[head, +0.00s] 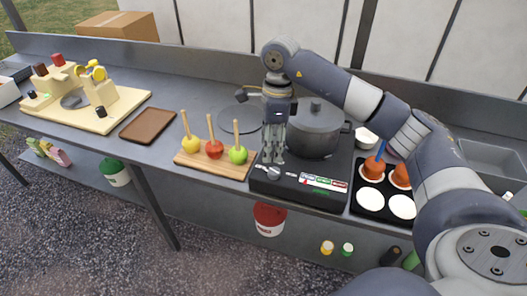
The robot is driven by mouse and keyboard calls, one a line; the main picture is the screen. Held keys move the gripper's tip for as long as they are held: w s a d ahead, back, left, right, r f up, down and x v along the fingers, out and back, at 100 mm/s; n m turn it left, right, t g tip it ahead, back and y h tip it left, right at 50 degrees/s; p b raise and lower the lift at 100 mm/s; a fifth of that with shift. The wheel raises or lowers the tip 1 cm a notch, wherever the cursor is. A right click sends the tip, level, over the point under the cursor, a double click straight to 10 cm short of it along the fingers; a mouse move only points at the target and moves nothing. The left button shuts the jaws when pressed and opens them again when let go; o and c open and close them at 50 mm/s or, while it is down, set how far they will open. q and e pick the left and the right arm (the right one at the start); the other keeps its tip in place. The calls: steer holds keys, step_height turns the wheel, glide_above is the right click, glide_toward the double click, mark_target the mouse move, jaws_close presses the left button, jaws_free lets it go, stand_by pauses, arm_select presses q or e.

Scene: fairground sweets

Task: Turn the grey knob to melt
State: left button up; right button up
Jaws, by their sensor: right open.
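The grey knob (273,173) sits at the left of the front panel of a black cooker (296,192). Coloured labels (323,182) in blue, green and red run along the panel to its right; their text is too small to read. A dark grey lidded pot (314,130) stands on the cooker. My right gripper (272,158) points down over the knob with its fingers open. Its fingertips are close to the knob, and I cannot tell whether they touch it. The knob's pointer direction is unclear. My left gripper is out of view.
Left of the cooker, a wooden board (240,171) holds yellow, red and green apples on sticks. A black tray (369,198) with white rounds and orange-brown items lies to the right. A brown tray (147,124) lies farther left, with free counter around it.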

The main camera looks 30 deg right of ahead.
mark_target(274, 171)
steer(key=f, duration=0.1)
steer(key=f+p, duration=0.1)
steer(key=f, duration=0.1)
steer(key=shift+s+d+h, duration=0.15)
steer(key=shift+d+h, duration=0.25)
step_height(274, 171, down, 6)
steer(key=shift+d+r+p, duration=0.15)
steer(key=shift+r+p, duration=0.1)
steer(key=shift+p, duration=0.6)
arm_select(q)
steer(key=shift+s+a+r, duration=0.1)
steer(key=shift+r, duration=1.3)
arm_select(e)
steer(key=shift+f, duration=0.45)
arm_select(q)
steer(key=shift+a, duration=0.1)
arm_select(e)
steer(key=c, duration=1.1)
